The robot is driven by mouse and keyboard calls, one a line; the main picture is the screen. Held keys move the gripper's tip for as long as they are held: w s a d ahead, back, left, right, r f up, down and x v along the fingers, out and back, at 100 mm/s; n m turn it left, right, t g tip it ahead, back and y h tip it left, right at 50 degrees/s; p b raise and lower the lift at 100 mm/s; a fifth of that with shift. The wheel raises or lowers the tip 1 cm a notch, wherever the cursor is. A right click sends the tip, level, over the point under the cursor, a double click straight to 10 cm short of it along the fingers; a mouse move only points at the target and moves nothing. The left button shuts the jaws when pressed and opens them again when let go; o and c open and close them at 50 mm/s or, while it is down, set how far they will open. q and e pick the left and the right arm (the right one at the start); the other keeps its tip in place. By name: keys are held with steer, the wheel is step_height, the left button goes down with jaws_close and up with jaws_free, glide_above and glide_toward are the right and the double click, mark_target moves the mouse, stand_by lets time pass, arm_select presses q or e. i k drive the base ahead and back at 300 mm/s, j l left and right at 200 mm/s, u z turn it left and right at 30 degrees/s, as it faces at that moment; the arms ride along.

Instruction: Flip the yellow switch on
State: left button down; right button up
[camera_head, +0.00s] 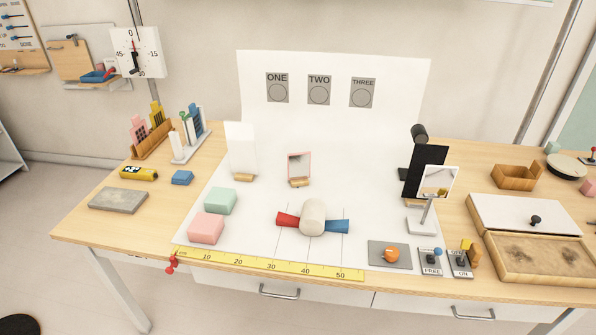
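The yellow switch (466,244) stands near the table's front edge, right of centre. Its small dark plate (460,266) carries a label that seems to read "ON" at the bottom. The yellow tip is at the upper part of the switch; the exact lever position is too small to tell. A similar switch with a blue tip (437,252) stands just left of it, its plate labelled "FREE". Neither of my grippers is in view.
A grey plate with an orange knob (391,254) lies left of the switches. A small wooden block (475,257) stands close at right, then a wooden box (530,252) with a white lid. A metal stand (424,219) rises behind. A yellow ruler (270,264) lies along the front.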

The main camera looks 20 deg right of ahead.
mark_target(466, 243)
steer(key=z, duration=1.75)
steer(key=i+j+u, duration=0.2)
steer(key=i+j, duration=0.2)
steer(key=i, duration=0.15)
